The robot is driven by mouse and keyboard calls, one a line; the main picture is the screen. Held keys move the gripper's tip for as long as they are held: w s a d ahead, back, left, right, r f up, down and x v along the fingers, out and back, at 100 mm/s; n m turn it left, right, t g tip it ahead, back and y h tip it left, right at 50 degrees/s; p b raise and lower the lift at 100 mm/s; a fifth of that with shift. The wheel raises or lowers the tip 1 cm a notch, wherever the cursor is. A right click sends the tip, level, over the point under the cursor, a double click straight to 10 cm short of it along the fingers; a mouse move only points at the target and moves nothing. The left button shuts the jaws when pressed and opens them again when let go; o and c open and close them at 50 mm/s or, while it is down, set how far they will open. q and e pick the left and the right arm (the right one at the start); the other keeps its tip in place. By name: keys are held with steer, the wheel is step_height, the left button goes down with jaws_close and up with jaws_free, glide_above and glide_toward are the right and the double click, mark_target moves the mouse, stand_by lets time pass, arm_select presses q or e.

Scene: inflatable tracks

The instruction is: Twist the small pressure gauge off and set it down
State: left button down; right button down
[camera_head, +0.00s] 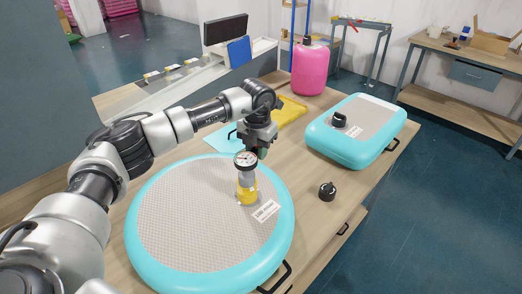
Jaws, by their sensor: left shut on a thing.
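The small pressure gauge (246,158) has a round white dial and faces up towards me. It sits at the top of a grey and yellow fitting (247,190) on the round turquoise inflatable (143,245). My left gripper (254,150) comes down from behind the gauge and is shut on it. The fingertips are partly hidden behind the dial. I cannot tell whether the gauge is still joined to the fitting. My right gripper is not in view.
A black cap (327,191) lies on the wooden workbench (318,222), right of the round inflatable. A rectangular turquoise inflatable (371,150) with a black knob (339,120) lies further back. A pink container (310,70) stands behind. Bare bench lies around the cap.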

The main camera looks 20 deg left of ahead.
arm_select(q)
steer(key=shift+a+n, duration=0.5)
steer(key=shift+n, duration=0.4)
steer(key=a+n+p, duration=0.1)
steer(key=n, duration=0.1)
steer(key=a+n, duration=0.1)
steer(key=n, duration=0.2)
steer(key=shift+s+a+p, duration=0.2)
steer(key=shift+s+p, duration=0.15)
steer(key=shift+s, duration=0.05)
steer(key=n, duration=0.1)
steer(key=s+a+n+p, duration=0.1)
steer(key=n, duration=0.1)
steer(key=n+p, duration=0.1)
steer(key=n, duration=0.1)
steer(key=shift+s+a, duration=0.3)
steer(key=shift+a, duration=0.05)
